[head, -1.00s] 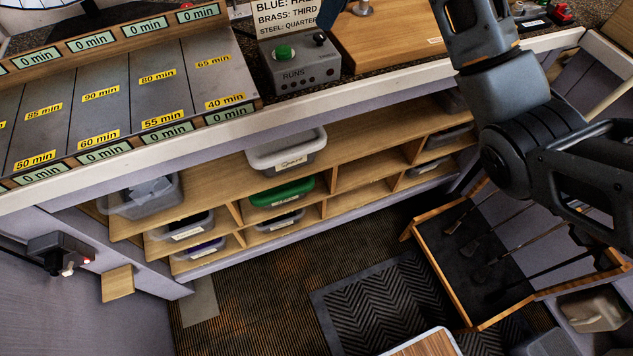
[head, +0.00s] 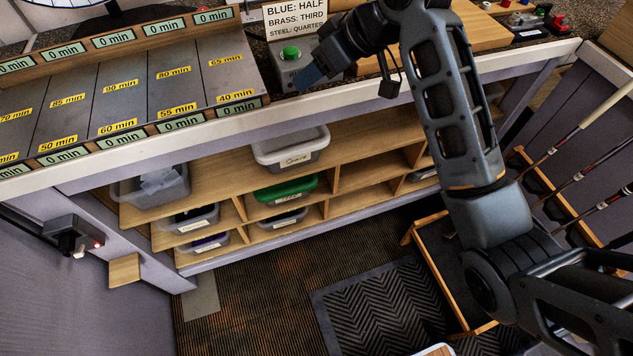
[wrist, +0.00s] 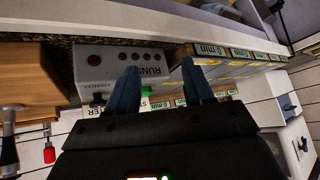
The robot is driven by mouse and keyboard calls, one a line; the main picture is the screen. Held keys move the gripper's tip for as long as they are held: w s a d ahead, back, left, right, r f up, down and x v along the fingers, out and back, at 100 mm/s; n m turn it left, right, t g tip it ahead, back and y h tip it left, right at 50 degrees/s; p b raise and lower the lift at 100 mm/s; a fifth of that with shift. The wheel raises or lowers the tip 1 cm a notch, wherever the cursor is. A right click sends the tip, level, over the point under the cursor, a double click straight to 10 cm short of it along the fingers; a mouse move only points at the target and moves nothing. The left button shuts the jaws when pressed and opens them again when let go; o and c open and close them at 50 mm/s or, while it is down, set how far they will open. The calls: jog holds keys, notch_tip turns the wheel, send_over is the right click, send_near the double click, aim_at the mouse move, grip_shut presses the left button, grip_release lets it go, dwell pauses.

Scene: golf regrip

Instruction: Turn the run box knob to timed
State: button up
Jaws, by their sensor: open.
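The run box (head: 291,78) is a grey box with a green button (head: 291,54) at the front edge of the bench. In the head view my gripper (head: 308,76) hangs over its right part and hides the knob. In the wrist view the run box (wrist: 122,64) shows upside down with its RUNS label, a row of dark dots and the green button (wrist: 147,93). A small dark shape at its lower left edge may be the knob; its setting cannot be read. My gripper (wrist: 160,66) is open, one finger in front of the box, the other to its right; nothing is between them.
A sign (head: 300,22) stands behind the box. A sloped board with minute labels (head: 120,85) lies to the left. A wooden board (head: 475,30) is at the right, with small red and dark items (head: 527,20) beyond. Shelves with bins (head: 290,150) are below.

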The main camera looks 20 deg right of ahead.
jog(key=s+a+f+m+t+p, duration=0.1)
jog(key=s+a+f+m+t, duration=0.1)
jog(key=s+f, duration=0.3)
jog(key=s+a+f+m+t+h+p, duration=0.1)
jog(key=s+a+f+m+t, duration=0.2)
jog(key=s, duration=0.7)
jog(key=shift+s+a+f+m, duration=0.4)
jog(key=shift+f+m, duration=0.3)
jog(key=shift+f, duration=0.55)
jog(key=shift+s, duration=0.1)
jog(key=s+d+m+t+h, duration=0.1)
jog(key=s+d+h, duration=0.1)
jog(key=s, duration=0.7)
jog(key=s+d+m+t+h, duration=0.1)
jog(key=s+d+h, duration=0.15)
jog(key=s, duration=0.55)
jog(key=s+d+r+t, duration=0.1)
jog(key=s+d+r, duration=0.1)
jog(key=s+r, duration=0.3)
jog(key=s+d+r+n+t, duration=0.1)
jog(key=s+d+r, duration=0.1)
jog(key=s+r, duration=0.3)
jog(key=s, duration=0.3)
jog(key=shift+d+r+n, duration=0.3)
jog(key=shift+d, duration=0.1)
